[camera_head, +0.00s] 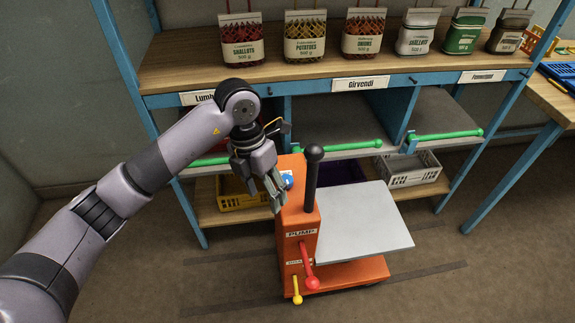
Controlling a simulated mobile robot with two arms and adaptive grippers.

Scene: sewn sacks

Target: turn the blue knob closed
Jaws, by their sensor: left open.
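The blue knob (287,179) is small and sits on the top part of an orange pump unit (298,222). It is partly hidden behind my gripper. My left gripper (276,200) is open, with its fingers pointing down beside the knob, at the left edge of the orange housing. I cannot tell whether a finger touches the knob. My right gripper is not in view.
A black handle (312,175) rises just right of the knob. A grey platform (362,222) extends right. Red (310,282) and yellow (297,297) levers stick out in front. Behind stands a blue-framed shelf with a wooden top (190,62) bearing several labelled sacks (304,45).

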